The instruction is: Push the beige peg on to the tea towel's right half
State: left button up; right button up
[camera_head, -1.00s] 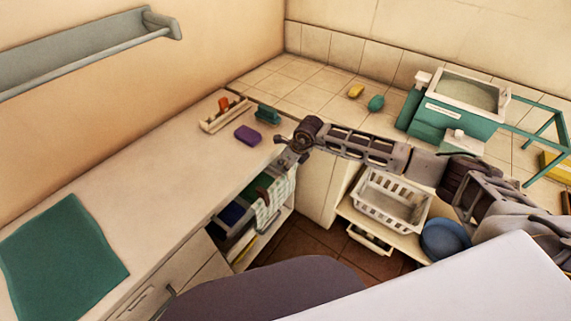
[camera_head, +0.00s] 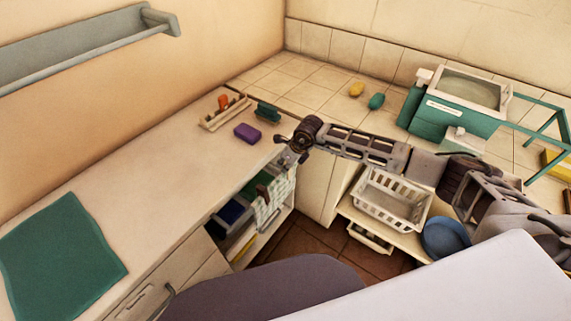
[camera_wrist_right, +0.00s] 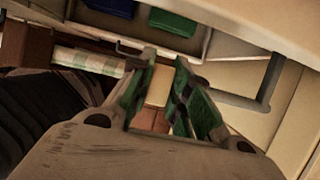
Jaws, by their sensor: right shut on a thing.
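The tea towel (camera_head: 283,194), pale with green checks, hangs at the front of the open shelf under the counter. It also shows at the left in the wrist view (camera_wrist_right: 85,61). My right gripper (camera_head: 285,161) is at the counter's front edge, just above the towel's level. In the wrist view my right gripper (camera_wrist_right: 161,82) is shut on the beige peg (camera_wrist_right: 158,87), a small pale block between its green finger pads. The towel lies left of the peg there; I cannot tell whether they touch. My left gripper is not in view.
A grey rail (camera_wrist_right: 235,100) bends close to the right of the fingers. Blue (camera_wrist_right: 112,7) and green (camera_wrist_right: 172,22) items sit in the shelf behind. On the counter are a teal cloth (camera_head: 62,255) and a purple block (camera_head: 248,132). A white basket (camera_head: 392,205) stands right.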

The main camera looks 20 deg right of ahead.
jog(key=o, duration=0.8)
jog(key=shift+o, duration=0.2)
jog(key=v, duration=1.2)
